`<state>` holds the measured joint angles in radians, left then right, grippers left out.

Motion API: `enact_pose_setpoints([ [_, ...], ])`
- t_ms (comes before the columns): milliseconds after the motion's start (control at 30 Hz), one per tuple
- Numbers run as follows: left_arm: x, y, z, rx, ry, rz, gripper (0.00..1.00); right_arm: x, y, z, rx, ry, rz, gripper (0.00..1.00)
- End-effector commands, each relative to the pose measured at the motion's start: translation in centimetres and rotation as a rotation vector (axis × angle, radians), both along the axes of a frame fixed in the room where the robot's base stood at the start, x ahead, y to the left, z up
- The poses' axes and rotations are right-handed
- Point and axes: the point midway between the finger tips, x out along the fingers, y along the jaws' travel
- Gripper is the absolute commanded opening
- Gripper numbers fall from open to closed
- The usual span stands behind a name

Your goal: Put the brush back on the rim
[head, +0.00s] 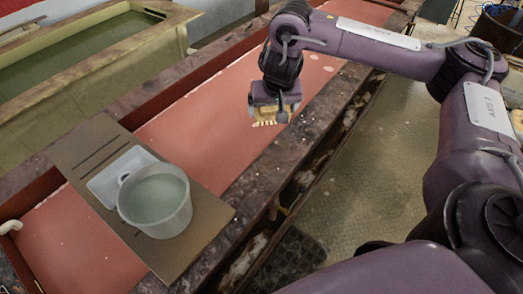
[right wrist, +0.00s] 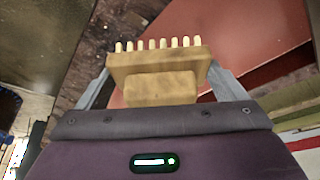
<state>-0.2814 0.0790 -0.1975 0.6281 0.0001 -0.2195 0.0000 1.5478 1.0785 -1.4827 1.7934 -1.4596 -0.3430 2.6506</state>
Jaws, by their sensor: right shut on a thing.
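My right gripper (head: 270,108) is shut on a tan brush (right wrist: 160,65) and holds it by its block. In the right wrist view a gripper finger (right wrist: 222,82) shows on either side of the block, and a row of pale bristles points away from the gripper. In the head view the brush (head: 266,121) hangs below the gripper, apart from anything beneath it, over the red trough floor close to the near rim. The near rim (head: 285,158) is a broad, worn, dark brown edge running diagonally. My left gripper is not in view.
A brown board (head: 205,238) lies across the trough, carrying a grey bucket (head: 170,222) of greenish liquid and a pale basin (head: 103,189). A yellowish tank (head: 110,82) of green water stands behind. The near rim right of the board looks clear.

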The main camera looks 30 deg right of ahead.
Motion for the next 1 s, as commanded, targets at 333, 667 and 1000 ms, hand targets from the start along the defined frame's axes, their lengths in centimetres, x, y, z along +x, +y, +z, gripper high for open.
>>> enact_pose_setpoints([
  [333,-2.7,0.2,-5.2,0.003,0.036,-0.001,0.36,-0.3,0.0,-8.3,0.002,0.007,0.000,0.69],
  [667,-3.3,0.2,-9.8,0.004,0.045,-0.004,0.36,-0.3,0.0,-15.5,0.002,0.004,0.000,0.69],
  [1000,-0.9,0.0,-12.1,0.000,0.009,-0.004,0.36,-0.3,0.1,-19.3,0.001,0.003,0.001,0.69],
])
